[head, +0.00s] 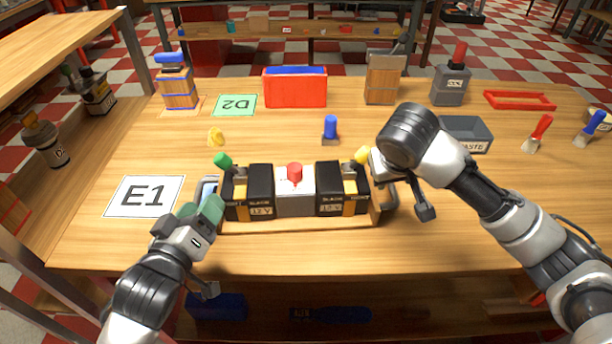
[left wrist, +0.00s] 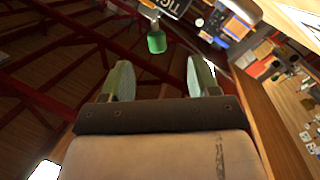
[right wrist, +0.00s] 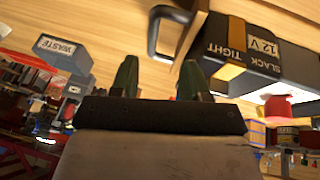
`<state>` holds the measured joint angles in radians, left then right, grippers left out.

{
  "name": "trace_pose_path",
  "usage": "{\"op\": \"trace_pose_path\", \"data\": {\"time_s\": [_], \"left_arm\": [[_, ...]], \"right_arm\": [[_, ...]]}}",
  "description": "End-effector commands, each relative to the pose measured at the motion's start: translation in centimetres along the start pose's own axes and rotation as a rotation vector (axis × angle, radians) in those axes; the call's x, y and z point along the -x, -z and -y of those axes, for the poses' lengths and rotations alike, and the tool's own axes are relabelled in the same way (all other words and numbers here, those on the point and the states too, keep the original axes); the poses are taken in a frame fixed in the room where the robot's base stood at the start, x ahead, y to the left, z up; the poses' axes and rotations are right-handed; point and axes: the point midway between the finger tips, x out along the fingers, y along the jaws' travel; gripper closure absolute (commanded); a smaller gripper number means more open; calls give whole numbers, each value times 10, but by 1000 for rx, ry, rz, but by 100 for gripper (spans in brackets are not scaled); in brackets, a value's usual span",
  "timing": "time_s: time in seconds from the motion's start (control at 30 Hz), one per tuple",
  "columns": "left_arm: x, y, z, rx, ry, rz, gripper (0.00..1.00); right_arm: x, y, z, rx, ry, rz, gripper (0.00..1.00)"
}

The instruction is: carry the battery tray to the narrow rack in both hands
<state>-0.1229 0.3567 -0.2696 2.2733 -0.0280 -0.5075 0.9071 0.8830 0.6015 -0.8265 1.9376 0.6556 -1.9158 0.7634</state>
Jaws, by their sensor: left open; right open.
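The battery tray (head: 300,226) is a shallow wooden tray near the front middle of the bench. It bears two black and orange batteries, a grey block with a red knob, and green and yellow end knobs. A metal handle stands at each end. My left gripper (head: 212,207) is open beside the left handle (head: 207,184); its open fingers (left wrist: 161,80) show in the left wrist view. My right gripper (right wrist: 158,80) is open, with the right handle (right wrist: 158,35) ahead between its fingertips. In the head view my right wrist mostly hides its fingers. I cannot tell which structure is the narrow rack.
An E1 card (head: 144,197) lies left of the tray and a D2 card (head: 234,105) behind it. A blue-topped peg (head: 330,128), red bin (head: 295,90) and WASTE bin (head: 467,130) stand farther back. Scrapers (head: 538,135) lie at right. Shelving (head: 40,60) adjoins the left side.

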Motion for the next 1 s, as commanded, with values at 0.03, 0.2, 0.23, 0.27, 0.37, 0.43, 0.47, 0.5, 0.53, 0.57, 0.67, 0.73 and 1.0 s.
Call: {"op": "trace_pose_path", "data": {"time_s": [0.03,0.2,0.23,0.27,0.37,0.43,0.47,0.5,0.53,0.57,0.67,0.73,1.0], "left_arm": [[-1,2,-1,5,-9,-7,39],[-2,3,-3,12,-21,-15,39],[-2,3,-3,12,-21,-15,39],[-2,3,-3,12,-21,-15,39],[-2,3,-3,12,-20,-14,39],[-3,3,-3,12,-20,-14,39],[-4,3,-3,11,-20,-14,39],[-6,4,-3,11,-20,-15,39],[-8,4,-3,11,-20,-15,39],[-11,4,-3,11,-20,-16,39],[-25,4,-3,10,-21,-16,39],[-38,5,-4,11,-20,-16,39],[-85,5,-5,10,-20,-16,39]], "right_arm": [[2,3,-3,-6,-9,0,54],[4,5,-6,-14,-16,3,54],[4,5,-6,-14,-16,3,54],[3,5,-5,-14,-16,3,54],[3,5,-5,-14,-16,2,54],[2,5,-5,-14,-16,2,54],[2,5,-5,-14,-16,3,54],[-1,5,-6,-14,-16,3,54],[-3,5,-6,-15,-16,3,54],[-6,5,-6,-15,-16,4,54],[-20,4,-6,-15,-17,6,54],[-32,4,-6,-15,-17,6,54],[-80,4,-7,-14,-17,4,54]]}}
